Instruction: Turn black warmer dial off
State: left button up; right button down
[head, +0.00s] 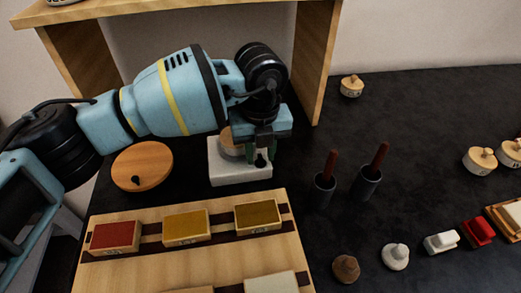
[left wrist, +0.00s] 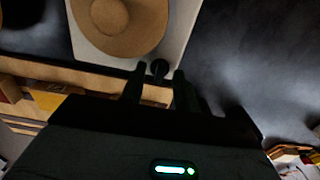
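The warmer is a white block (head: 228,174) behind the wooden tray, with a round tan pot (head: 231,148) on top. Its black dial (head: 260,160) is at the right of its front. The warmer also shows in the left wrist view (left wrist: 172,52), with the dial (left wrist: 160,68) at its edge. My left gripper (head: 262,150) points down over the dial. In the left wrist view its fingertips (left wrist: 159,74) are apart, one on each side of the dial, with small gaps visible. The dial's setting cannot be read. My right gripper is out of view.
A round wooden board (head: 150,160) lies left of the warmer. The wooden tray (head: 190,262) with coloured blocks is in front. Two dark cups with red-brown handles (head: 324,190) (head: 367,182) stand to the right. A wooden shelf (head: 310,60) rises behind.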

aim_at(260, 157)
pick_arm(q)
jog(key=shift+r, duration=3.9)
